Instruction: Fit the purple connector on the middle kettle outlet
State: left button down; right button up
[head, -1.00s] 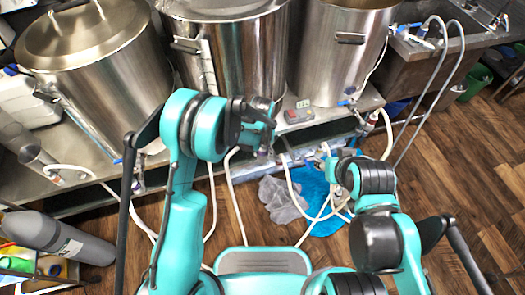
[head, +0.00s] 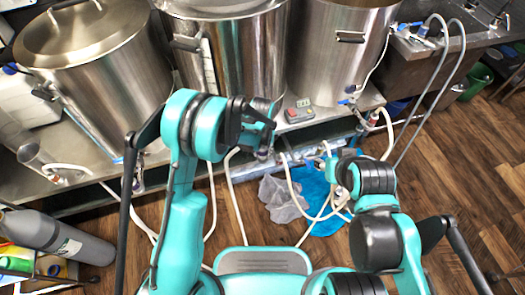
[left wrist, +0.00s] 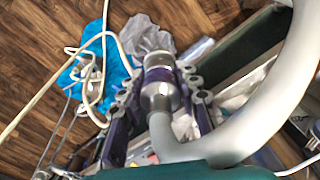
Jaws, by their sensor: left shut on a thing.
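The middle kettle (head: 240,60) is a tall steel pot on the steel bench. Its outlet is hidden behind my left arm and gripper in the head view. My left gripper (head: 263,148) is low in front of this kettle. In the left wrist view, my left gripper (left wrist: 161,92) is shut on the purple connector (left wrist: 160,75), a silver fitting with a purple band. A thick pale hose (left wrist: 240,140) curves away from the connector. I cannot tell whether the connector touches the outlet. My right gripper (head: 335,165) is low near the hoses, and its fingers are unclear.
The left kettle (head: 95,70) and right kettle (head: 335,50) stand on either side. A small grey controller (head: 298,112) sits on the bench edge. Pale hoses hang to the floor over a blue cloth (head: 315,190) and a grey cloth (head: 280,200). A gas cylinder (head: 60,238) lies at left.

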pick_arm(q)
jog(key=shift+f+b, duration=0.4)
jog(key=shift+f, duration=0.45)
jog(key=c, duration=1)
grip_release()
notch_tip(320, 180, up, 12)
jog(key=shift+a+r, duration=0.1)
